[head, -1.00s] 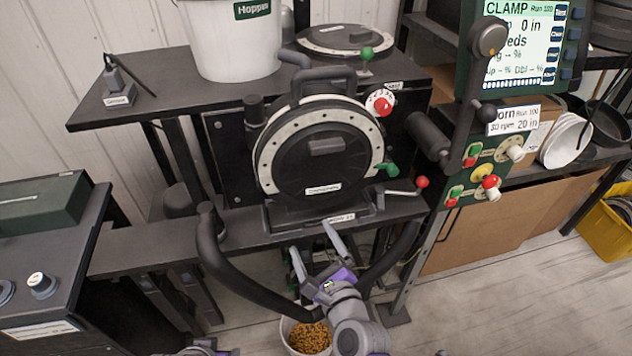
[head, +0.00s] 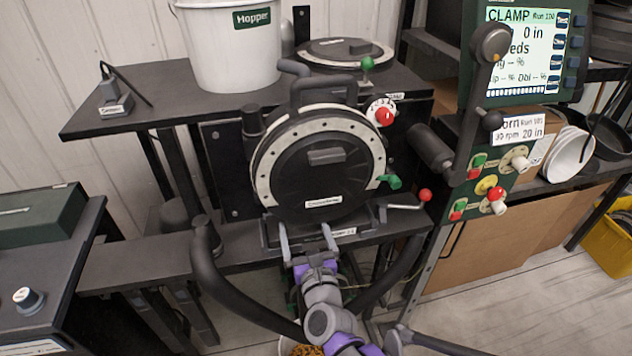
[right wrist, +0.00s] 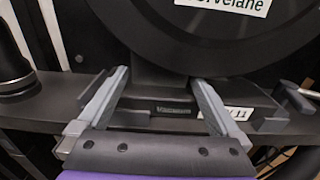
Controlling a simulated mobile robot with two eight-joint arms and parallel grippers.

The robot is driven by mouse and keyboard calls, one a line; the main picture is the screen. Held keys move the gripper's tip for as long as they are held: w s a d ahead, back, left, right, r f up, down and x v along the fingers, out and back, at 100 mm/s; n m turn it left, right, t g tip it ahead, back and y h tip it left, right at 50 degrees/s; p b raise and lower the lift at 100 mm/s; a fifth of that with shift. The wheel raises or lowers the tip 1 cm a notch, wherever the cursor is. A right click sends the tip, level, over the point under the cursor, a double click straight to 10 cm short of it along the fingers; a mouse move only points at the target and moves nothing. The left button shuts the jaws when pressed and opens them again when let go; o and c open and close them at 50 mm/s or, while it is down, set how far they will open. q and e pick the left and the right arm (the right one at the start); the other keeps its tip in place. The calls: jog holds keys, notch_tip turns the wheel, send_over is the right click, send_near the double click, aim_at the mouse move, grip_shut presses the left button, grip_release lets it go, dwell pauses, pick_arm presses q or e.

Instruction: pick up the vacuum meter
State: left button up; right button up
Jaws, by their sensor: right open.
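My right gripper (head: 307,238) is open and empty, just in front of and below the housing. In the right wrist view, its fingers (right wrist: 160,82) point at the dark foot under the housing, one to each side. I cannot tell whether they touch it. My left gripper is not in view.
A red-knobbed lever (head: 408,205) and a green knob (head: 390,181) stick out at the meter's right. A curved black bar (head: 235,300) runs low at the left. A control panel (head: 490,175) stands at the right. A white hopper bucket (head: 225,55) sits behind.

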jog(key=w, duration=0.3)
jog(key=shift+w+a, duration=0.15)
jog(key=shift+a, duration=0.2)
jog(key=shift+r, duration=0.1)
grip_shut()
